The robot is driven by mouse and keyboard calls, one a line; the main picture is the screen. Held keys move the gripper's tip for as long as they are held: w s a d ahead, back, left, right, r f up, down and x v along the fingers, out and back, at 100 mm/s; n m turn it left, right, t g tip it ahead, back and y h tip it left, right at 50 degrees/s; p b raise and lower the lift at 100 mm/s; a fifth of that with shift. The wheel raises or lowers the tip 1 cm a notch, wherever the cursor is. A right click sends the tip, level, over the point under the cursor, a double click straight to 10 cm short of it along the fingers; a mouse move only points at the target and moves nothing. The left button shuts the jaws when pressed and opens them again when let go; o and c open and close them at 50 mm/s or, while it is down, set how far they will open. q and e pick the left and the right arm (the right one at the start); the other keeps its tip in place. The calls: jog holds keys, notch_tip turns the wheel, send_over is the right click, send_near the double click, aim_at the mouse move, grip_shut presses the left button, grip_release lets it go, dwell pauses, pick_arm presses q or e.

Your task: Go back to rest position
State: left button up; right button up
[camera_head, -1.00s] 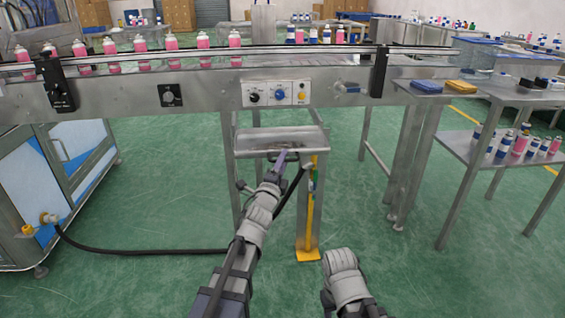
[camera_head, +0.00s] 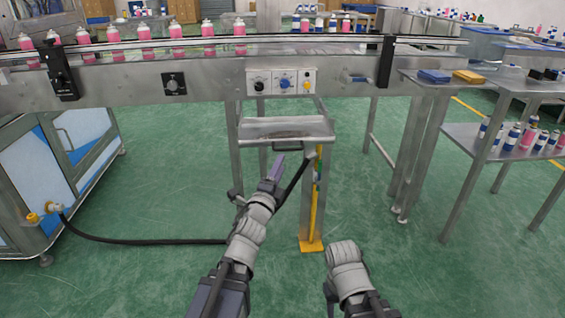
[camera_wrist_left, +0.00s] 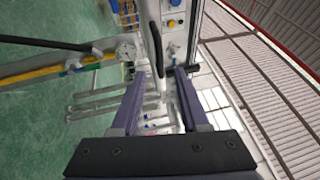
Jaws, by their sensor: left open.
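My left gripper (camera_head: 277,170) is in the middle of the head view, in front of the small metal tray stand (camera_head: 285,128) under the conveyor. In the left wrist view its two purple fingers (camera_wrist_left: 158,108) are apart with nothing between them. The black handle (camera_head: 294,143) on the stand's front lies just beyond the fingers, apart from them. My right arm (camera_head: 347,270) shows at the bottom, right of centre. Its gripper is not visible.
A black hose (camera_head: 150,241) runs from the blue-panelled cabinet (camera_head: 85,150) towards the stand. A side table (camera_head: 490,85) stands at the right. The green floor between is clear.

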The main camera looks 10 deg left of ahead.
pick_arm(q)
jog(key=s+d+f+n+g+y+p, duration=0.1)
jog(key=s+d+f+n+g+y, duration=0.1)
jog(key=s+f+n+g, duration=0.5)
jog(key=d+f+n+g+y, duration=0.15)
jog(key=f+n+g, duration=0.3)
jog(key=f, duration=0.65)
jog(key=s+d+f+n+g+p, duration=0.1)
jog(key=s+d+f+n+g, duration=0.2)
jog(key=s, duration=0.6)
jog(key=s+d+f+n+g, duration=0.2)
jog(key=s+g, duration=0.3)
jog(key=s, duration=0.3)
notch_tip(320, 180, up, 38)
jog(key=p, duration=3.8)
jog(key=shift+s+d+f, duration=0.2)
jog(key=shift+s+f, duration=0.05)
jog(key=shift+s, duration=0.15)
